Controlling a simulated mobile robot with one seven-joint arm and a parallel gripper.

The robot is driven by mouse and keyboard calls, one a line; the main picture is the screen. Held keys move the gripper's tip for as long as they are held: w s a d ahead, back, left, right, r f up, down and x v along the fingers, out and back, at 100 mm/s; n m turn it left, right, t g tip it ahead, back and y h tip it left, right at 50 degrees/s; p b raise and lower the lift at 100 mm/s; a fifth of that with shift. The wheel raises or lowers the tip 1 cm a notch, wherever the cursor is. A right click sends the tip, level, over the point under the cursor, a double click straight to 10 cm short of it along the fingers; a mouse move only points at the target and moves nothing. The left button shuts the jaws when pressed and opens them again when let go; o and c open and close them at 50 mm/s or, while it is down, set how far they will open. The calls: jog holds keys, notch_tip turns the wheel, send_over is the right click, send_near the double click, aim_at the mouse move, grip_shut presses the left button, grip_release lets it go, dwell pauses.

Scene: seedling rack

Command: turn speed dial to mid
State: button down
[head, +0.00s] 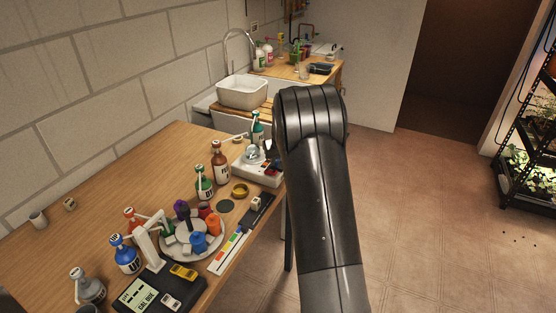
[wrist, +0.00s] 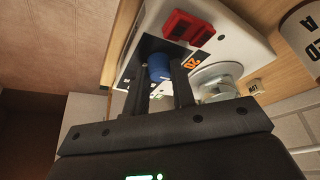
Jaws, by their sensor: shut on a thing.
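A white device (wrist: 235,38) with a dark front panel fills the upper middle of the wrist view. A blue round dial (wrist: 159,66) sits on that panel. My gripper (wrist: 161,76) has one finger on each side of the dial and is shut on it. The dial's pointer and setting cannot be made out. In the head view the white device (head: 244,170) stands at the table's right edge, partly behind my arm. My gripper and the dial are hidden there.
A red switch (wrist: 188,28) is close to the dial, and a clear glass vessel (wrist: 215,78) sits on the device. A brown bottle (head: 220,163) and green bottle (head: 204,184) stand nearby. A round tray (head: 181,263) with colored items is nearer. Floor right of the table is clear.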

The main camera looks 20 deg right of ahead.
jog(key=m, duration=0.2)
jog(key=m+h, duration=0.1)
jog(key=m, duration=0.1)
jog(key=m+h, duration=0.1)
jog(key=m, duration=0.1)
jog(key=shift+a+g, duration=0.25)
jog(key=shift+g, duration=0.15)
jog(key=m+h, duration=0.1)
jog(key=m, duration=0.1)
jog(key=m+g, duration=0.1)
jog(key=m, duration=0.2)
jog(key=shift+w+h, duration=0.1)
jog(key=shift+h, duration=0.3)
jog(key=shift+m+g, duration=0.3)
jog(key=c, duration=1.2)
grip_release()
